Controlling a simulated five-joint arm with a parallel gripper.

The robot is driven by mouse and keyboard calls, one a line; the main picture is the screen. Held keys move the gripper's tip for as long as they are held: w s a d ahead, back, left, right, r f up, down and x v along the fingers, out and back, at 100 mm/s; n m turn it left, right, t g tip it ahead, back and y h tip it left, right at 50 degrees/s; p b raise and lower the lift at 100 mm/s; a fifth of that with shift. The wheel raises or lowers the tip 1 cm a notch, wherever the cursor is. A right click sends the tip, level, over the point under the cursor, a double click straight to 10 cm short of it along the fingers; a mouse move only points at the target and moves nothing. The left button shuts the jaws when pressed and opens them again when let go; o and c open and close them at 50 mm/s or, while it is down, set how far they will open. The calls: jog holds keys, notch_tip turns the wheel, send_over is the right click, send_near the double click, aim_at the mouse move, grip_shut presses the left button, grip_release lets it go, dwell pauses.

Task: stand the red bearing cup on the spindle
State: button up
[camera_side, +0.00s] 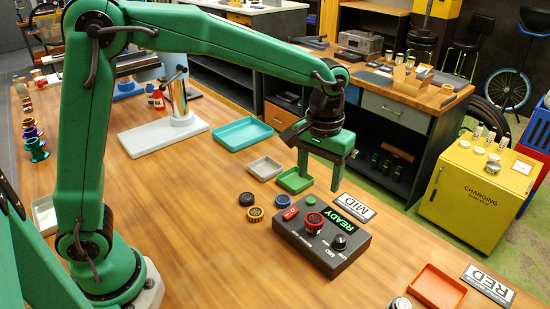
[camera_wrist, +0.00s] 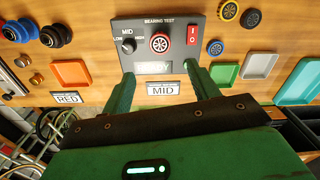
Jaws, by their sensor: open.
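The red bearing cup (camera_side: 314,221), a red ring with a dark centre, sits upright on top of the dark bearing test box (camera_side: 335,262). The spindle is hidden beneath it. In the wrist view the cup (camera_wrist: 160,42) is seen face-on, between the selector knob (camera_wrist: 140,47) and the red switch (camera_wrist: 192,37). The box's screen (camera_wrist: 153,65) is lit green and reads READY. My gripper (camera_side: 320,172) is open and empty, raised behind the box and apart from the cup. In the wrist view its fingers (camera_wrist: 159,75) stand wide apart.
Dark round parts (camera_side: 246,199) stand left of the box. Behind it are a green tray (camera_side: 295,188), a grey tray (camera_side: 265,168) and a teal tray (camera_side: 244,134). A MID sign (camera_side: 354,207) lies behind the box. An orange tray (camera_side: 437,288) and RED sign (camera_side: 488,285) are at right.

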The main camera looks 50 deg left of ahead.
jog(key=s+a+r+m+t, duration=0.1)
jog(key=s+a+r+t, duration=0.1)
jog(key=s+a, duration=0.5)
jog(key=s+a+r+m+t, duration=0.1)
jog(key=s+a+r+t, duration=0.2)
jog(key=s+a, duration=0.4)
jog(key=s, duration=0.5)
jog(key=shift+s+a+r+t, duration=0.15)
jog(key=shift+a+r+t, duration=0.1)
jog(key=shift+r+t, duration=0.05)
